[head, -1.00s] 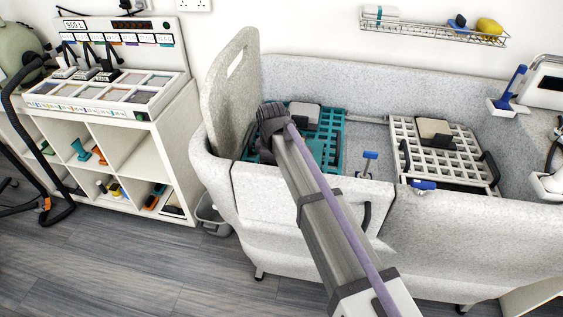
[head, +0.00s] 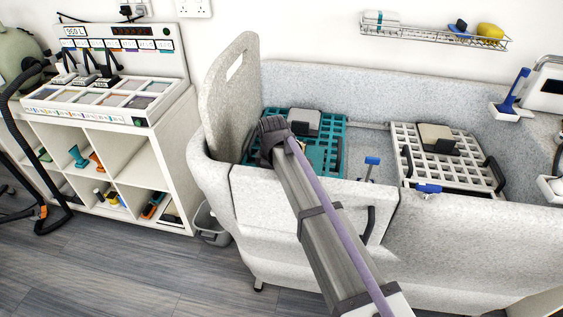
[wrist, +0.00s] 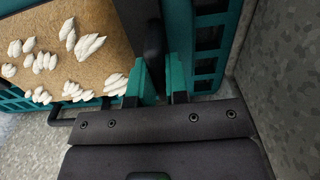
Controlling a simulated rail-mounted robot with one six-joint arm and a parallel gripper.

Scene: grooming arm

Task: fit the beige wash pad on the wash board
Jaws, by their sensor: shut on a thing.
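The beige wash pad (wrist: 60,50), brown-beige with white foam-like dabs, fills the upper left of the wrist view. My gripper (wrist: 160,84) has teal fingers closed about the dark bar at the pad's right edge. A teal grid wash board (wrist: 208,50) lies under and beside the pad; whether they touch cannot be told. In the head view the teal board (head: 328,150) sits at the left of the grey tub, and my gripper's end (head: 272,135) is over its left part.
A grey block (head: 305,122) stands at the teal board's back. A white grid board (head: 415,165) on the right bears another beige-topped block (head: 436,138). The tub's raised left panel (head: 228,95) and front wall (head: 290,205) stand close to my arm.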

